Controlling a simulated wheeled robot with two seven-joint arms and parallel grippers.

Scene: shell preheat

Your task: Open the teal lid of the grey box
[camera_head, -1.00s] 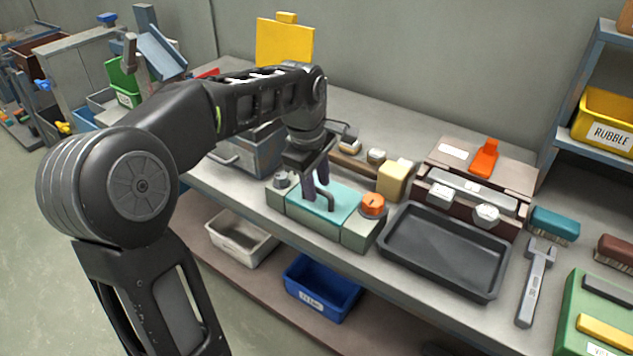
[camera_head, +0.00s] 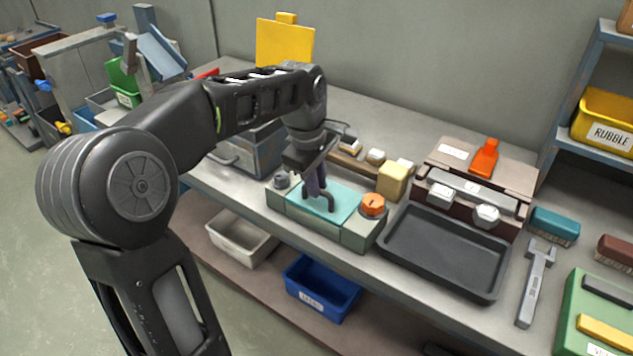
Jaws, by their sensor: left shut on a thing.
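The grey box (camera_head: 354,239) stands near the front edge of the workbench. Its teal lid (camera_head: 343,196) lies flat on top and looks closed. A dark handle (camera_head: 330,208) stands up from the lid, partly hidden by my fingers. My left gripper (camera_head: 320,195) points down over the lid and is shut on the handle. My right gripper is not in view.
An orange knob (camera_head: 372,205) sits on the box's right end and a grey knob (camera_head: 281,181) on its left end. A tan block (camera_head: 394,181) stands close behind. A black tray (camera_head: 445,252) lies at the right. A blue-grey container (camera_head: 262,155) stands at the left.

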